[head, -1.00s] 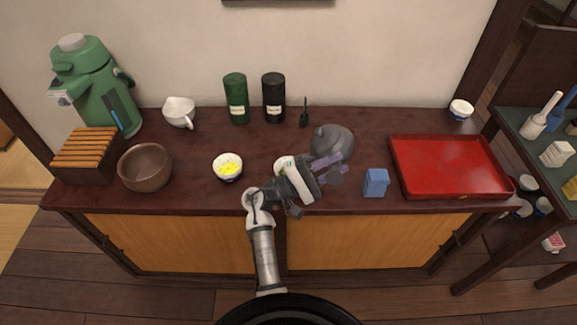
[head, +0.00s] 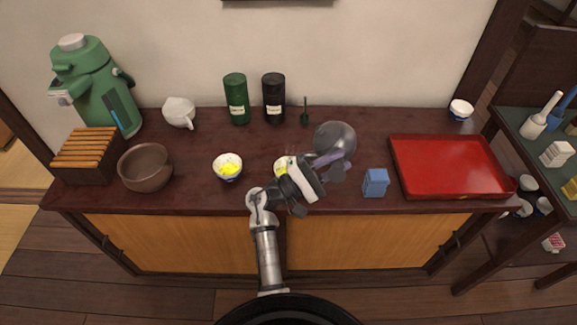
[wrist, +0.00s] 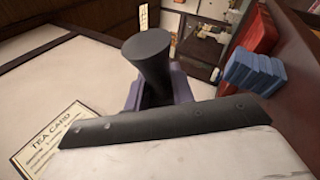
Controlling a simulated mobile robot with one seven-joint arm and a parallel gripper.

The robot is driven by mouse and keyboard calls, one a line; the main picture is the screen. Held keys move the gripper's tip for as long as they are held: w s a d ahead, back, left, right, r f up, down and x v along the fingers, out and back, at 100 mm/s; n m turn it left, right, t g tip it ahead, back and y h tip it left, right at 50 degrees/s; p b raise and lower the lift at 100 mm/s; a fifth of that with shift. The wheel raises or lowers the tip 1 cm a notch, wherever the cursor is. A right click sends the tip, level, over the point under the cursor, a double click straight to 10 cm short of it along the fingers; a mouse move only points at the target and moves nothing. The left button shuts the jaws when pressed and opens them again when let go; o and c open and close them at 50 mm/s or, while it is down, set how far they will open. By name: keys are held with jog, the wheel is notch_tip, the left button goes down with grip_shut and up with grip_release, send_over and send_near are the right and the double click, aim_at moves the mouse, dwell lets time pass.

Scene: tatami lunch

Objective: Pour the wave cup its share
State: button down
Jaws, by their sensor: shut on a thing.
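My gripper (head: 328,161) is shut on the handle of a dark grey teapot (head: 335,138). In the wrist view the dark handle (wrist: 149,60) stands between the purple fingers. The teapot is held tilted above the counter, right of two small cups. A white cup (head: 228,161) with yellow inside stands in the open at the left. Another white cup (head: 281,162), also with some yellow, is partly hidden behind my gripper.
A blue box (head: 375,183) stands close to the right of my gripper, with a red tray (head: 450,194) beyond it. Green (head: 236,99) and black (head: 273,98) canisters stand at the back. A brown bowl (head: 146,168) and white pitcher (head: 179,112) are at the left.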

jog(key=shift+d+r+h, duration=0.1)
jog(key=shift+r+h, duration=0.2)
jog(key=shift+r, duration=0.3)
dwell(0.6)
jog(key=d+f+y+p, duration=0.1)
jog(key=p, duration=0.1)
jog(key=d+f+g+y+p, duration=0.1)
jog(key=d+y, duration=0.1)
jog(key=d+f+m+y+p, duration=0.1)
jog(key=d+y+p, duration=0.1)
jog(key=shift+w+g+p, duration=0.1)
jog(key=shift+g+p, duration=0.25)
jog(key=shift+g, duration=0.05)
jog(key=shift+d+p, duration=0.1)
jog(key=shift+p, duration=0.2)
jog(key=d+y+p, duration=0.1)
jog(key=y+p, duration=0.1)
jog(key=d+r+y+p, duration=0.1)
jog(key=p, duration=0.2)
jog(key=shift+w+d+r+m+y, duration=0.1)
jog(key=shift+d+r+m+y, duration=0.1)
jog(key=shift+m+y, duration=0.15)
